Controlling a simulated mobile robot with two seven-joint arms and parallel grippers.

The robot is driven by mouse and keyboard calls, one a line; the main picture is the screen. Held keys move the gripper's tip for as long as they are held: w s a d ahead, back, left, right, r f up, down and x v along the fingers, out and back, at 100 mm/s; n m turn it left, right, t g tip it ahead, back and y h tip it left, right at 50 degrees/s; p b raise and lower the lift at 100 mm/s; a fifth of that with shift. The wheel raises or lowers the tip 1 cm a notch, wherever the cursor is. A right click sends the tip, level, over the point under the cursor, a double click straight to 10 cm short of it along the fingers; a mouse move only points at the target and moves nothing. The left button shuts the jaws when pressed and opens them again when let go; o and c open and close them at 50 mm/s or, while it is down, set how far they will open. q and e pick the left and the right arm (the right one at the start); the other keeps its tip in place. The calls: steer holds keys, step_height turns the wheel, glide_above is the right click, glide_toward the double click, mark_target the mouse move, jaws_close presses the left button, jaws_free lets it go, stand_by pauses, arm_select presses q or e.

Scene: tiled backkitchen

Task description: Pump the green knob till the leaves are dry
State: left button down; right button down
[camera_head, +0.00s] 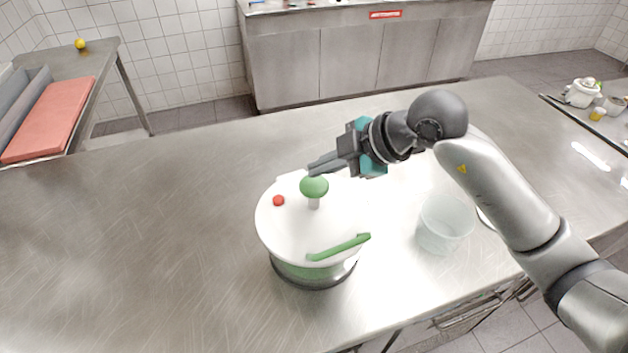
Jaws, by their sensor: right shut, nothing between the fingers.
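A salad spinner with a white lid (290,226) stands upright on the steel table. The green knob (314,187) stands up on a pale stem from the middle of the lid. A red button (278,200) lies left of the knob, and a green handle (338,247) lies at the lid's front right. My right gripper (312,168) is shut and empty, with its fingertips just above and behind the knob. I cannot tell whether they touch it. The leaves are hidden under the lid. My left gripper is not in view.
A clear container (444,224) stands right of the spinner, under my right arm. The steel table (130,240) is bare to the left. A side table with a red board (50,118) is at the far left. Small pots (582,93) stand at the far right.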

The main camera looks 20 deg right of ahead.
mark_target(322, 186)
steer(key=shift+f, duration=0.15)
stand_by(0.4)
steer(key=shift+f, duration=0.3)
steer(key=shift+f+b, duration=1.15)
steer(key=shift+f, duration=0.75)
stand_by(1.3)
stand_by(0.4)
steer(key=shift+r+p, duration=2.25)
steer(key=shift+p, duration=0.05)
step_height(322, 186, up, 5)
steer(key=p, duration=0.5)
steer(key=shift+r, duration=0.15)
stand_by(0.3)
